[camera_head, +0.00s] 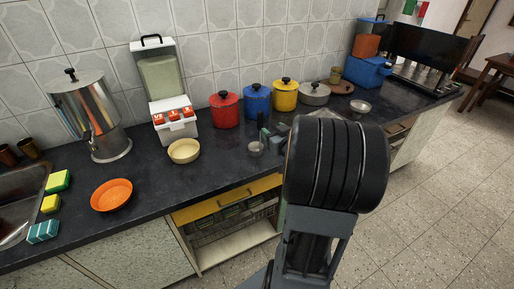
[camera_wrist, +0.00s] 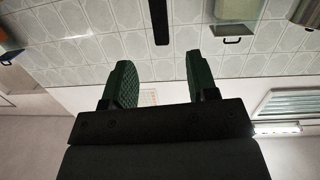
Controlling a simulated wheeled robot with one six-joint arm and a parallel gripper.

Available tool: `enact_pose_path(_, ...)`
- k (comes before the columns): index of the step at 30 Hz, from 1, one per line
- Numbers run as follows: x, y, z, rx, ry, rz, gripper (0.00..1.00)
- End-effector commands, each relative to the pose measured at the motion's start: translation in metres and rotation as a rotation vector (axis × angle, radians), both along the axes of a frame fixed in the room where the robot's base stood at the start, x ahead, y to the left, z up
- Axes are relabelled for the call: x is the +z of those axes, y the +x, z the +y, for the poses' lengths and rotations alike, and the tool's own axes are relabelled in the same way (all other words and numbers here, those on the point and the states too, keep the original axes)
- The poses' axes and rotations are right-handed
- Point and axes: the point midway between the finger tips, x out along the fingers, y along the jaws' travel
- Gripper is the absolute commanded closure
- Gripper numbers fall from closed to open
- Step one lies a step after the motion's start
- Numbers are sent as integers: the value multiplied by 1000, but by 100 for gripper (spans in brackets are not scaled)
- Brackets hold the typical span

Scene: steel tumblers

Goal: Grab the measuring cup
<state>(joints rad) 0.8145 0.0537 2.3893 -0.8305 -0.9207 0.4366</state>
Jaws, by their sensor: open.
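A small grey metal cup (camera_head: 255,149), which looks like the measuring cup, stands on the dark counter near its front edge in the head view. My gripper (camera_head: 264,132) is just above and beside it, partly hidden behind my arm. In the wrist view, my gripper (camera_wrist: 160,75) has its two green fingers wide apart with nothing held. The cup's bowl does not show clearly in the wrist view.
Behind the cup stand a red pot (camera_head: 225,109), a blue pot (camera_head: 257,100) and a yellow pot (camera_head: 285,95). A cream bowl (camera_head: 184,151) and an orange bowl (camera_head: 111,194) stand left. A yellow drawer (camera_head: 225,202) is below. The counter between the cream bowl and cup is clear.

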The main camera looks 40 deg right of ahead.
Motion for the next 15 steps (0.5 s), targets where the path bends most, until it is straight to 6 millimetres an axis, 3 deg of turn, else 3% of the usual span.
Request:
enact_pose_path(7, -11, -8, -10, 85, 42, -111, 47)
enact_pose_path(15, -10, 35, -14, 100, 47, -126, 47)
